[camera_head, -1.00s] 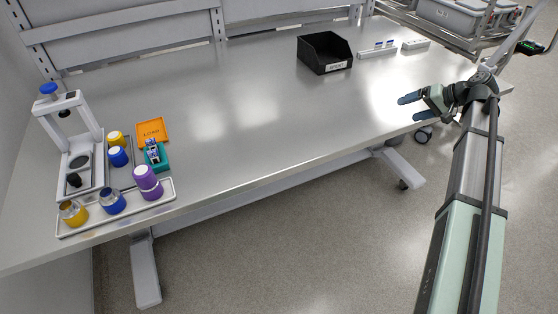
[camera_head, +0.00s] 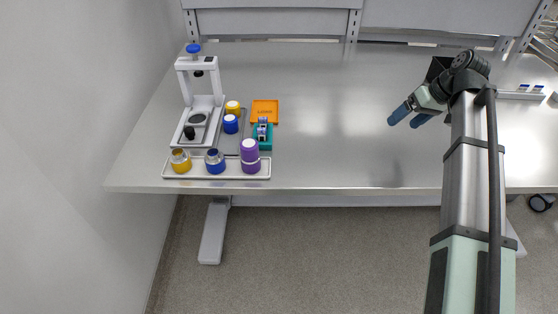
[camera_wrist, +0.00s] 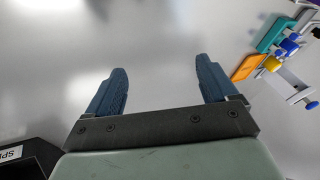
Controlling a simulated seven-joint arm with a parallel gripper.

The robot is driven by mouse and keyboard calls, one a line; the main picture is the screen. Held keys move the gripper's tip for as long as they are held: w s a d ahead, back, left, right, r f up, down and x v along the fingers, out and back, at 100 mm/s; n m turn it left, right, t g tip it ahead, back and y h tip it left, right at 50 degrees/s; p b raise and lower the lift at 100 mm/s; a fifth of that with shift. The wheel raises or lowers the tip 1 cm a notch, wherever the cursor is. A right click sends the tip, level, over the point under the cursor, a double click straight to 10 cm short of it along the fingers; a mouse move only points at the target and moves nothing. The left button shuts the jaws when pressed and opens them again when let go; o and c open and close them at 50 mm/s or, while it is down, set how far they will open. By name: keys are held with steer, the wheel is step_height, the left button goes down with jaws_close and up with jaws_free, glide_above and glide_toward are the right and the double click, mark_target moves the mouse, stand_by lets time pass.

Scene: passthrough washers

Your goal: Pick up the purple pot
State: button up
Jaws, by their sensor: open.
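The purple pot (camera_head: 250,166) stands upright at the right end of a pale tray (camera_head: 205,174) on the left of the bench.
Yellow (camera_head: 180,162) and blue (camera_head: 214,162) pots share the tray. Behind are a white press (camera_head: 201,98), yellow and blue caps, an orange tray (camera_head: 265,107) and a teal block (camera_head: 264,142). A black bin (camera_head: 437,68) is partly behind my arm. Mid-bench is clear.

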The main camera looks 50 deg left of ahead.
steer(key=s+a+r+n+h, duration=0.3)
steer(key=s+a+n, duration=0.2)
steer(key=s+a, duration=1.1)
step_height(320, 180, up, 4)
steer(key=n+t+h, duration=0.1)
steer(key=n+h, duration=0.1)
steer(key=n, duration=0.4)
glide_above(249, 145)
steer(key=shift+f, duration=0.1)
step_height(249, 145, down, 8)
steer(key=shift+r, duration=0.15)
steer(key=shift+w+a+f, duration=0.15)
steer(key=shift+f, duration=1.35)
steer(key=shift+w+a+f, duration=0.1)
steer(key=shift+a+f, duration=0.05)
steer(key=shift+f, duration=1.35)
steer(key=shift+c, duration=0.5)
steer(key=c, duration=1.2)
